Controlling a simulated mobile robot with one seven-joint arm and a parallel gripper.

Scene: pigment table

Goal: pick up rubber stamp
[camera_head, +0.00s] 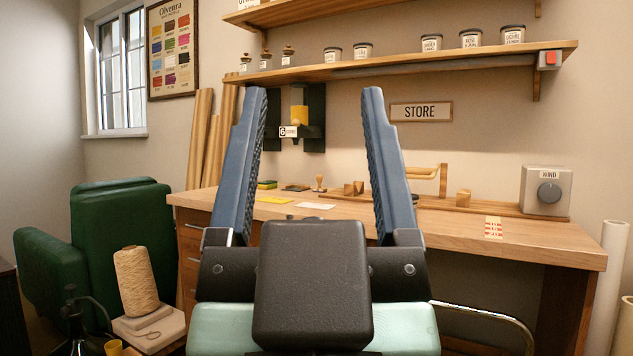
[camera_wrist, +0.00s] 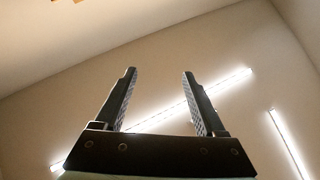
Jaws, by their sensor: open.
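A small wooden rubber stamp (camera_head: 319,184) with a knob handle stands upright near the back of the wooden desk (camera_head: 548,238), seen between my gripper's fingers in the head view. My gripper (camera_head: 315,95) is raised in front of the head camera, open and empty, with its fingers pointing up. It hides part of the desk. In the wrist view my gripper (camera_wrist: 157,72) shows open against the ceiling and bright light strips, and no stamp is in sight there.
Near the stamp lie a yellow sheet (camera_head: 274,200), a white card (camera_head: 315,206) and small wooden blocks (camera_head: 353,188). A box with a dial (camera_head: 546,191) stands at the desk's right. A green armchair (camera_head: 120,235) and a twine cone (camera_head: 136,281) are at left. A shelf (camera_head: 420,66) runs above.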

